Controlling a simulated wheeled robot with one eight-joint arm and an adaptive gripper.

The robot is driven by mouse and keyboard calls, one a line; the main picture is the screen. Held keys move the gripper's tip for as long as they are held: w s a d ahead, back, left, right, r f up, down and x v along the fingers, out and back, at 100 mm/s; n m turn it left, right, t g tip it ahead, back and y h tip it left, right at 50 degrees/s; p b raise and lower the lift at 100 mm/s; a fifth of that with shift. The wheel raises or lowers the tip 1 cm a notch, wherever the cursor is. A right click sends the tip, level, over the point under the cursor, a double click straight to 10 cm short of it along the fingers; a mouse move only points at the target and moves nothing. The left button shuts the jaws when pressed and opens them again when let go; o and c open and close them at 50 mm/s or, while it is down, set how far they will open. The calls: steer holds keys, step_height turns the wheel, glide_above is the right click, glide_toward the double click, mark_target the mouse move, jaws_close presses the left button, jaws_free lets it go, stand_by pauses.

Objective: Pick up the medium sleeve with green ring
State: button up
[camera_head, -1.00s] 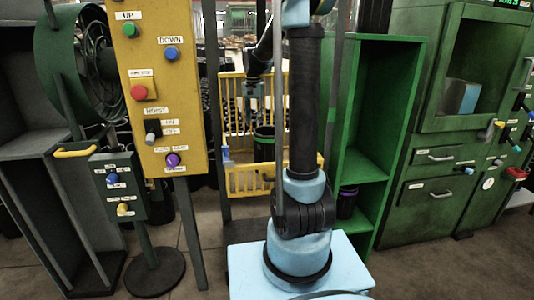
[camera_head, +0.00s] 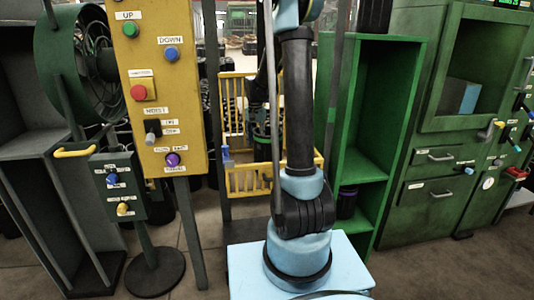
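A dark sleeve with a green ring (camera_head: 263,151) stands behind the yellow railing, left of my arm's column. Only part of it shows, and the green at its upper edge is partly covered. My gripper (camera_head: 261,127) is small and dark at the sleeve's top. I cannot tell whether its fingers are around the sleeve or touching it, nor whether they are open or shut.
The yellow railing (camera_head: 246,180) is close around the sleeve. A yellow control panel (camera_head: 158,85) stands to the left. A green shelf (camera_head: 365,165) at the right holds a dark sleeve with a purple ring (camera_head: 347,203). Green cabinets (camera_head: 440,170) stand further right.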

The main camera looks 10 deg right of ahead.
steer(key=shift+f, duration=0.1)
jaws_close()
stand_by(0.3)
